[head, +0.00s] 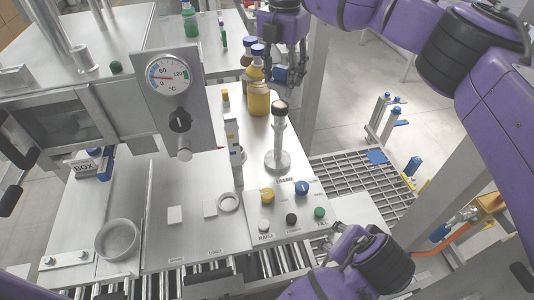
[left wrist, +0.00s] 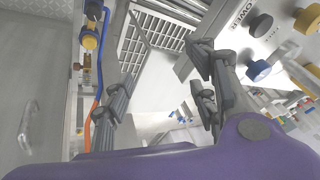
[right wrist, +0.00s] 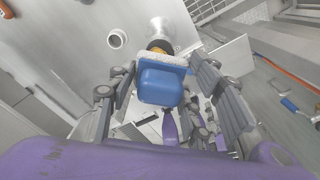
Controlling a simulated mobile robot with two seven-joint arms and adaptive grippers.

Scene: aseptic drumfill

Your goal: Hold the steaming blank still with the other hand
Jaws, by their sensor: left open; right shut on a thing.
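A steel post (head: 278,140) with a round foot stands on the bench, with a cap-like top (head: 280,106) dark at its centre. I cannot tell for sure which piece is the steaming blank. My right gripper (head: 290,75) is shut on a blue block with a white, rough-edged face (right wrist: 162,82). In the right wrist view the block hides part of a dark and yellow piece and the pale post behind it. My left gripper (head: 352,240) is open and empty beside the button panel; its spread fingers also show in the left wrist view (left wrist: 160,95).
A panel (head: 290,212) with several coloured knobs stands in front of the post. Amber bottles (head: 258,95) stand behind it. Floor grating (head: 365,185) lies to the right.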

